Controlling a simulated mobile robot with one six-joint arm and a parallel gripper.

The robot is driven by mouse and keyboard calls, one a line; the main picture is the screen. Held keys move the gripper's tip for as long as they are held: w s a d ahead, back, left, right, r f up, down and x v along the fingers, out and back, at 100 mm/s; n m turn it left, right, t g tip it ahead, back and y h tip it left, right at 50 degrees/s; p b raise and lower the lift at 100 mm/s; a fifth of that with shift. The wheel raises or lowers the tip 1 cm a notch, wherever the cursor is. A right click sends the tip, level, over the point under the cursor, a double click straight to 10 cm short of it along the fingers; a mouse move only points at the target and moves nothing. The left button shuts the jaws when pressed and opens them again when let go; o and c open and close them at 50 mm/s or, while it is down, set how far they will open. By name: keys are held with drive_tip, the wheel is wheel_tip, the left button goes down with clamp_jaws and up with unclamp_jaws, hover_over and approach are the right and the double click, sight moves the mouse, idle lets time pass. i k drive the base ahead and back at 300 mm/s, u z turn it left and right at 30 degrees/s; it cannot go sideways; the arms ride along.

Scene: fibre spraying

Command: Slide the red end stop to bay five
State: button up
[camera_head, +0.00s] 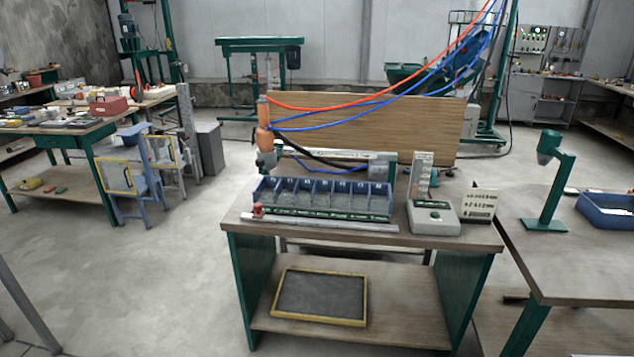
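The red end stop (257,211) is a small red block at the left end of a pale rail (325,223) along the front of the workbench. Just behind the rail stands a blue tray (384,208) divided into several bays in a row, with small markings on its back wall too small to read surely. The red stop is in front of the tray's leftmost bay. My gripper does not show in this view.
An orange spray head (265,130) with hoses hangs at the tray's left end. A yellow-framed panel (322,295) lies on the lower shelf.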

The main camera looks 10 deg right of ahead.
sight(259, 213)
drive_tip(key=i, duration=0.85)
drive_tip(key=z, duration=0.05)
